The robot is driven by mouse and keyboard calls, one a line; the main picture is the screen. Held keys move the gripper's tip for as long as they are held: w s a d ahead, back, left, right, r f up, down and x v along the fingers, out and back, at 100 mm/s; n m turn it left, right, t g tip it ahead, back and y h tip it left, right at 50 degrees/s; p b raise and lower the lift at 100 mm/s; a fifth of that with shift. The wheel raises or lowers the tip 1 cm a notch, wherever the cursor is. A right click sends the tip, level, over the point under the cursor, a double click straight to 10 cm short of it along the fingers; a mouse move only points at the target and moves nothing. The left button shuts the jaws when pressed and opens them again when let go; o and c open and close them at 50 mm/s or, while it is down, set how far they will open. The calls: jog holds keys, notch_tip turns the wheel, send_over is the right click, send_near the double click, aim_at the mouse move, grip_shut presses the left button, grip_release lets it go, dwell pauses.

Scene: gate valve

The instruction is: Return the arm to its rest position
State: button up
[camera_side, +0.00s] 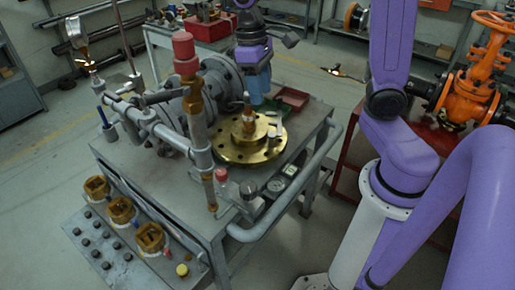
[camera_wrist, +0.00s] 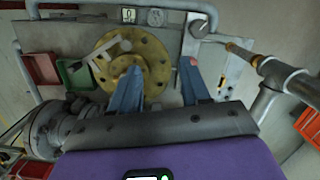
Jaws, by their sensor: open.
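My gripper (camera_wrist: 160,92) shows in the wrist view with its two blue fingers spread apart and nothing between them. The brass flange (camera_wrist: 152,62) of the gate valve lies just beyond the left finger. In the side view my gripper (camera_side: 256,92) hangs behind and above the brass flange (camera_side: 270,152), which sits flat on the grey bench top with a brass stem upright at its middle. The fingertips are partly hidden in the side view. A pale wrench-like piece (camera_wrist: 104,52) lies on the flange.
Grey pipes with a red-capped post (camera_side: 184,55) stand left of the flange. A red tray (camera_side: 292,98) and a green tray (camera_wrist: 76,74) lie at the bench's far side. An orange valve (camera_side: 470,85) is at the right. A bench handrail (camera_side: 275,215) runs along the near edge.

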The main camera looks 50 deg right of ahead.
jog(key=s+a+f+n+t, duration=0.1)
jog(key=s+n, duration=0.3)
jog(key=s, duration=0.5)
jog(key=s+a+f+n+t, duration=0.1)
jog(key=s+f+n, duration=0.1)
jog(key=s+n, duration=0.3)
jog(key=s, duration=0.4)
jog(key=shift+s+f+n+y, duration=0.3)
jog(key=shift+s+f, duration=0.1)
